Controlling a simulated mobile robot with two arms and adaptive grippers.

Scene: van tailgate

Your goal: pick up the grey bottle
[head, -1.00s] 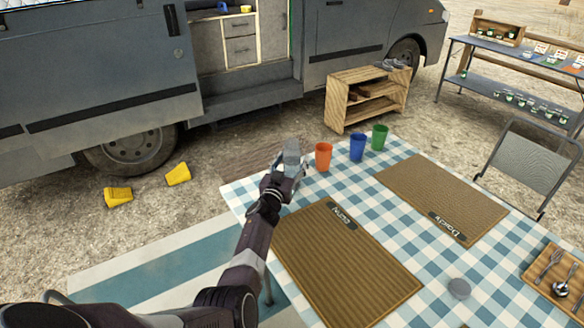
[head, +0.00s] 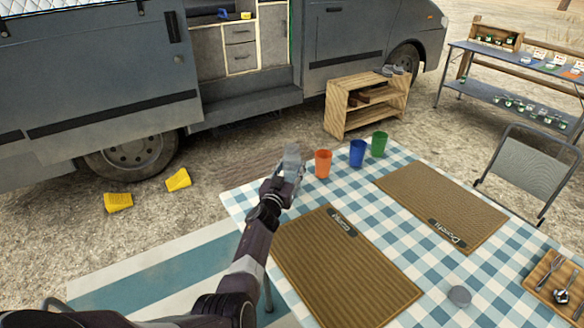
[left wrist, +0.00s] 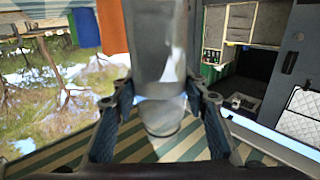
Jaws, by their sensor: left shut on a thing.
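The grey bottle (head: 292,156) is in my left gripper (head: 287,178), near the far left corner of the checked table and left of the orange cup. In the left wrist view the bottle (left wrist: 157,45) stands large in the middle, its lower end between the two fingers of my left gripper (left wrist: 158,100). The fingers are shut on it from both sides. They hide part of its sides. I cannot tell from the head view whether the bottle is clear of the table. My right gripper is not in view.
An orange cup (head: 323,164), a blue cup (head: 357,153) and a green cup (head: 379,144) stand right of the bottle. Two brown placemats (head: 345,270) lie on the table. A wooden crate shelf (head: 366,105) and the van (head: 90,80) are behind.

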